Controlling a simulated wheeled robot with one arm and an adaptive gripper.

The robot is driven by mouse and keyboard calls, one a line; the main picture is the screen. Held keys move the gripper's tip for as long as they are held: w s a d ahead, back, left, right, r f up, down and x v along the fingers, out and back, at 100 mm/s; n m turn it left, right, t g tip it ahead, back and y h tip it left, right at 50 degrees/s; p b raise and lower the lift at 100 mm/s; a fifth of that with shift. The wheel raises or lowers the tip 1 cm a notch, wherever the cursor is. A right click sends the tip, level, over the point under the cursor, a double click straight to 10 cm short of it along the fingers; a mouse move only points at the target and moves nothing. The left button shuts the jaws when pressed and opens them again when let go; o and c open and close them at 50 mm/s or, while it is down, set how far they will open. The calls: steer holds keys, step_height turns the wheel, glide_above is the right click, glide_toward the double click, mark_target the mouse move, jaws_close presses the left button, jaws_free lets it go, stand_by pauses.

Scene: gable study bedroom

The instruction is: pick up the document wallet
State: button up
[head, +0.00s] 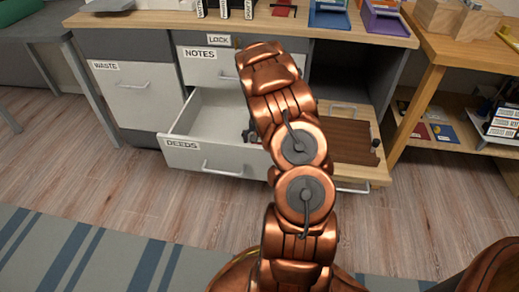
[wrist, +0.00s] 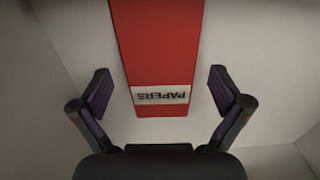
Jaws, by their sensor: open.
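The document wallet (wrist: 157,45) is a flat red piece with a white PAPERS label, upside down in the wrist view. It lies on the pale bottom inside the open drawer marked DEEDS (head: 215,157). My gripper (wrist: 160,88) is open, one finger to each side of the wallet's labelled end, with a gap on both sides. I cannot tell how far above it the fingers are. In the head view my arm reaches down into the drawer, and its links and the drawer front hide the wallet.
Above the open drawer is a shut drawer marked NOTES (head: 209,66); a WASTE front (head: 135,94) is at left. A brown board (head: 352,140) lies right of my arm. A wooden shelf unit (head: 437,52) stands at far right. Pale drawer walls flank my gripper.

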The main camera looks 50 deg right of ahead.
steer(key=shift+f, duration=0.1)
steer(key=shift+c, duration=0.2)
steer(key=c, duration=1.2)
